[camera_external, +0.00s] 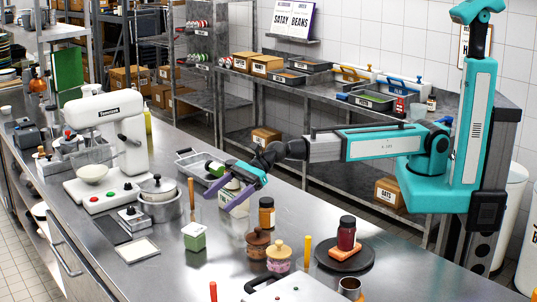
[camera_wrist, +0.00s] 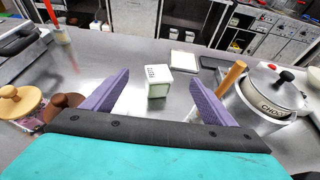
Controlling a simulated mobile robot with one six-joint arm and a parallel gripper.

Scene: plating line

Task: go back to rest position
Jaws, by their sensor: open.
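My gripper (camera_external: 236,203) is open, with purple fingers spread apart, above the steel counter near its middle. Nothing is between the fingers in the external view. In the wrist view, my gripper (camera_wrist: 158,98) shows both fingers spread. A white and green box (camera_wrist: 157,80) with small print stands on the counter beyond the fingertips. It may be the green box with a white top (camera_external: 194,237) in the external view. My arm (camera_external: 370,144) reaches left from its teal column, roughly level, at some height over the counter.
A lidded pot (camera_external: 158,203) and a white mixer (camera_external: 110,140) stand to the left. A brown jar (camera_external: 257,243), a pink jar (camera_external: 279,256) and a dark plate (camera_external: 356,262) with a dark red jar (camera_external: 346,233) stand in front. A metal tray (camera_external: 186,161) lies behind my gripper.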

